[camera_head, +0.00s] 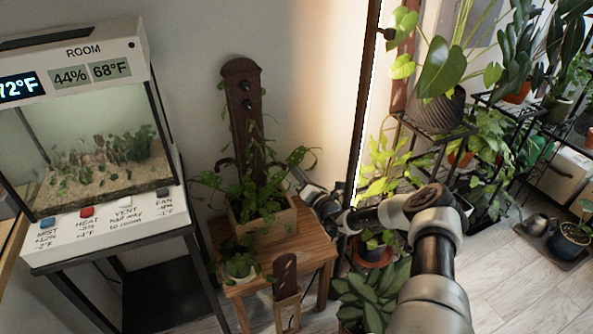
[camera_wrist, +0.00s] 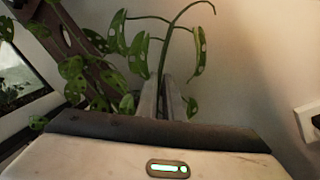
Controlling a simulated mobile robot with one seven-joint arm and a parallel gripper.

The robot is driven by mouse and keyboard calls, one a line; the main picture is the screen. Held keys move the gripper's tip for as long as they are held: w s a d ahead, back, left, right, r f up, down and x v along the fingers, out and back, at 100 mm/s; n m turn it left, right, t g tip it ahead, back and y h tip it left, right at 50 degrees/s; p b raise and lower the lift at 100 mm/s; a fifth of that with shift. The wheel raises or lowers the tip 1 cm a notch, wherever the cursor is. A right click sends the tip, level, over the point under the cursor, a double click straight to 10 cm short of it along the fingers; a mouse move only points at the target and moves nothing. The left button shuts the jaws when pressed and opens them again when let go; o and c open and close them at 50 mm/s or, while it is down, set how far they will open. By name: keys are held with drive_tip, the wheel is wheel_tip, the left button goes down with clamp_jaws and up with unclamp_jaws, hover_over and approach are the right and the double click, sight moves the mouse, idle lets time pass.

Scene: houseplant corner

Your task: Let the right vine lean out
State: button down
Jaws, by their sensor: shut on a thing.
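A vine plant (camera_head: 262,185) with spotted leaves grows in a wooden planter box (camera_head: 265,226). My gripper (camera_head: 297,178) reaches in from the right, at the right side of the plant. In the wrist view my gripper (camera_wrist: 167,98) is shut on the right vine; its green stem (camera_wrist: 163,62) rises from between the fingers. The stem arches over to the right at its top, and leaves hang on both sides. The exact grip point is hidden by the fingers.
The planter stands on a wooden stool (camera_head: 318,250) with a small potted plant (camera_head: 240,264) in front. A terrarium (camera_head: 90,130) on a dark stand is at left. A dark vertical post (camera_head: 366,100) and plant shelves (camera_head: 450,130) are at right.

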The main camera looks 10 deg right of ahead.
drive_tip(key=c, duration=1.9)
unclamp_jaws()
drive_tip(key=p+v, duration=0.3)
drive_tip(key=v, duration=1.4)
drive_tip(key=shift+s+p, duration=0.25)
drive_tip(key=shift+p, duration=0.1)
drive_tip(key=shift+s+d, duration=0.1)
drive_tip(key=shift+d, duration=0.05)
